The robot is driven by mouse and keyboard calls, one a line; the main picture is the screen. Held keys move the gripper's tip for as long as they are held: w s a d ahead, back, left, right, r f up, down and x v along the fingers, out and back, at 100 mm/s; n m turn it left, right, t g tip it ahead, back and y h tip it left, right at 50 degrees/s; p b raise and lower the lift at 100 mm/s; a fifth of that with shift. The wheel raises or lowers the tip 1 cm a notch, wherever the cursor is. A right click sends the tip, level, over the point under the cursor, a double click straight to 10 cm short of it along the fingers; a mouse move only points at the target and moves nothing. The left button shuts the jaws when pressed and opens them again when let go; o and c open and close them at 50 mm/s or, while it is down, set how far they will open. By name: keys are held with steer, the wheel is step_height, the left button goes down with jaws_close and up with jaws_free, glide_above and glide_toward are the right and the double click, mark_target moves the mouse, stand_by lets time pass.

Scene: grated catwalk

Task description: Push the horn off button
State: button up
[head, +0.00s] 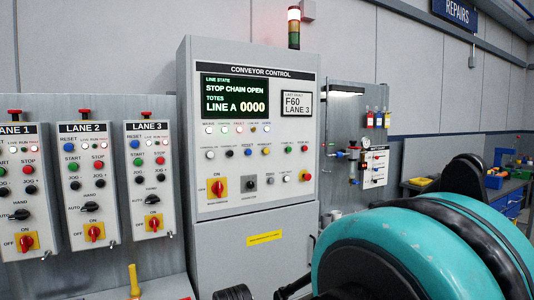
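The grey conveyor control cabinet (247,200) stands in the middle of the head view. A row of push buttons crosses its white panel, with a white button (211,155), a black button (229,153), a blue button (248,152), a yellow button (265,150), a green button (288,149) and a red button (304,148). The labels over them are too small to read, so I cannot tell which is the horn off button. My turquoise and black arm fills the lower right, in front of the scene. My gripper does not show clearly in this view.
Left of the cabinet are the lane boxes, including lane 2 (88,205) and lane 3 (150,200). A red and yellow switch (218,187) and a red stop button (306,176) sit low on the panel. A yellow post (133,280) rises at the lower left.

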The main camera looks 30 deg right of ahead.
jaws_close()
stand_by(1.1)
